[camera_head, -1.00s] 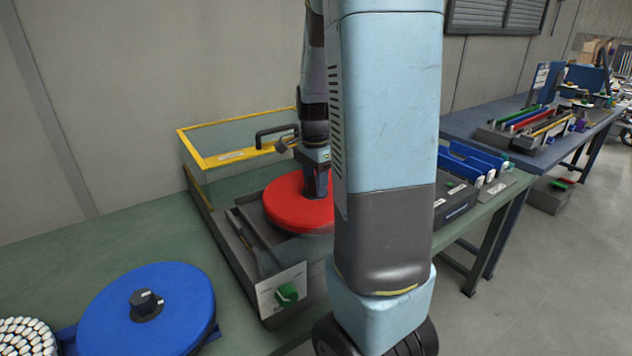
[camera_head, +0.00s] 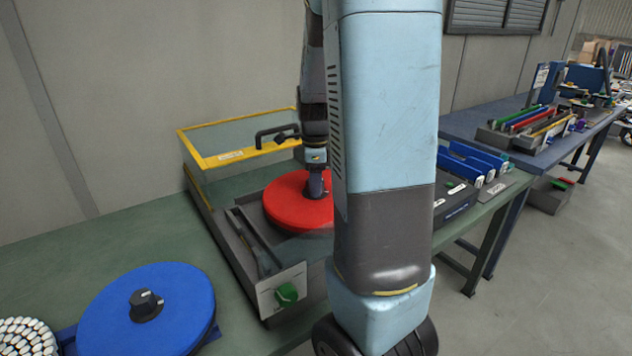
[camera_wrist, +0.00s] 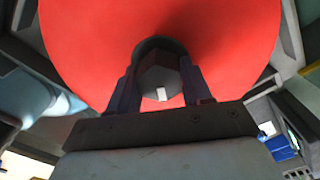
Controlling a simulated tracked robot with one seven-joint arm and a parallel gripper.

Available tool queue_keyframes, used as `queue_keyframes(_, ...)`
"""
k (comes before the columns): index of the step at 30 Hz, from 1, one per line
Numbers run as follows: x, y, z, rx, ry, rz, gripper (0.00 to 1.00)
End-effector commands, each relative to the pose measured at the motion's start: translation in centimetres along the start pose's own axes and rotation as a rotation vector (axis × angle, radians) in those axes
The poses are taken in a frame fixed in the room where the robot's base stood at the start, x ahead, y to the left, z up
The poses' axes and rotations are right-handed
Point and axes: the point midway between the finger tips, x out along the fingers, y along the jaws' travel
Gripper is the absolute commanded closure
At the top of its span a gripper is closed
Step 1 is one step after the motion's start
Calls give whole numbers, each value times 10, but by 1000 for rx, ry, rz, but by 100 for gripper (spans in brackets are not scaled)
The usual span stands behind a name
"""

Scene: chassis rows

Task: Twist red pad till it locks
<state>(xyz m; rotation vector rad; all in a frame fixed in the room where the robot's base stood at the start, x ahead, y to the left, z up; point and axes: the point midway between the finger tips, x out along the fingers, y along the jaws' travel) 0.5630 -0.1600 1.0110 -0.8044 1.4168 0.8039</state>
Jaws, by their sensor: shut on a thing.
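The red pad (camera_head: 290,208) is a round disc lying flat in a grey machine housing on the green bench. It fills the upper part of the wrist view (camera_wrist: 80,40). A dark knob (camera_wrist: 158,72) with a small white mark stands at its centre. My gripper (camera_wrist: 160,92) is shut on this knob, with one finger on each side. In the head view my gripper (camera_head: 318,184) reaches down onto the pad's middle. My arm hides the right part of the pad, and whether it is locked cannot be seen.
A hinged clear guard with a yellow frame (camera_head: 210,161) stands open behind the pad. A green knob (camera_head: 287,293) sits on the housing's front. A blue disc (camera_head: 150,310) with a dark knob lies at front left. Blue-handled items (camera_head: 475,160) stand at right.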

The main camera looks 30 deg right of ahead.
Motion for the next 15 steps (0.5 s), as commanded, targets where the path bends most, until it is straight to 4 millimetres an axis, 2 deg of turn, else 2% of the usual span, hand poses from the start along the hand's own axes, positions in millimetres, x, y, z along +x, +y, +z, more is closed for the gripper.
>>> queue_keyframes(13,1,1,0,456,1,2,100)
queue_keyframes(14,2,1,0,471,1,2,50)
queue_keyframes(15,2,1,0,466,1,2,46)
